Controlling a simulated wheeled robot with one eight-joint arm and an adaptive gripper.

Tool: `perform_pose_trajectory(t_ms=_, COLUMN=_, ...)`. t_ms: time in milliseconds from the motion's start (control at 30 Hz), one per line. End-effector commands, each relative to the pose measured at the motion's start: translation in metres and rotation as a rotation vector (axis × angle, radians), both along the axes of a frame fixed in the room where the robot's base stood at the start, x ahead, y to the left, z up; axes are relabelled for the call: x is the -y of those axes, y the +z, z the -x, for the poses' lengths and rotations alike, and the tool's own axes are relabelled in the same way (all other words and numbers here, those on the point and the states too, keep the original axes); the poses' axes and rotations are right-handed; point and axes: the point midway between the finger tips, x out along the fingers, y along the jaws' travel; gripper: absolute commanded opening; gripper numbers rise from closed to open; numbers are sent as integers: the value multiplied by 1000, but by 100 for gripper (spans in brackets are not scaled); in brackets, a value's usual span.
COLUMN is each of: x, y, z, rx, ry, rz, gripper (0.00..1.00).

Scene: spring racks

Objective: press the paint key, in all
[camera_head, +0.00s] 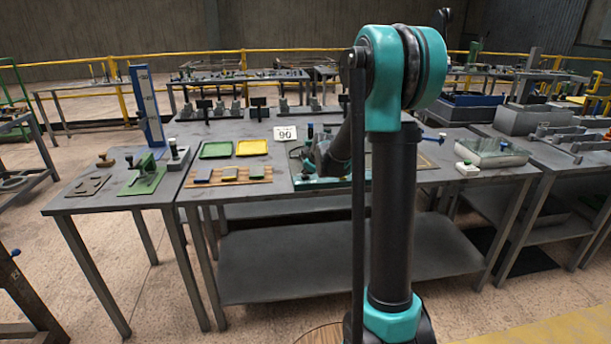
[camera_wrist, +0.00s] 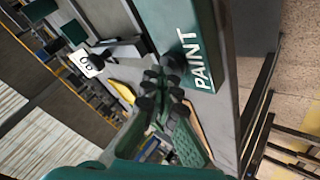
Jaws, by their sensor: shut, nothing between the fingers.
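A green box (camera_wrist: 190,22) with white PAINT lettering (camera_wrist: 203,62) fills the upper middle of the wrist view. A dark round knob, which looks like the paint key (camera_wrist: 174,61), shows beside the lettering. My gripper (camera_wrist: 162,76) is shut and empty, with its dark fingertips close to that knob. I cannot tell whether they touch it. In the head view my arm stands in front of the middle of the bench and hides the box's lettering and most of my gripper.
A white sign reading 90 (camera_head: 286,134) stands on the bench (camera_head: 226,135). A green tray (camera_head: 216,149) and a yellow tray (camera_head: 252,147) lie left of my arm. A tall blue post (camera_head: 147,105) stands at the left. A clear-topped case (camera_head: 491,152) sits at the right.

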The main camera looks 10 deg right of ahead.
Motion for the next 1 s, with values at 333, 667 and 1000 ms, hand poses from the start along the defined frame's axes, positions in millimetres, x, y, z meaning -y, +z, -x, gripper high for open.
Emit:
perform_pose_trajectory(t_ms=333, x=0, y=-1, z=0, rx=-1, ry=-1, rz=1, gripper=0)
perform_pose_trajectory(t_ms=667, x=0, y=10, z=0, rx=0, ry=0, rz=0, gripper=0)
perform_pose_trajectory(t_ms=1000, x=0, y=20, z=0, rx=0, ry=0, rz=0, gripper=0)
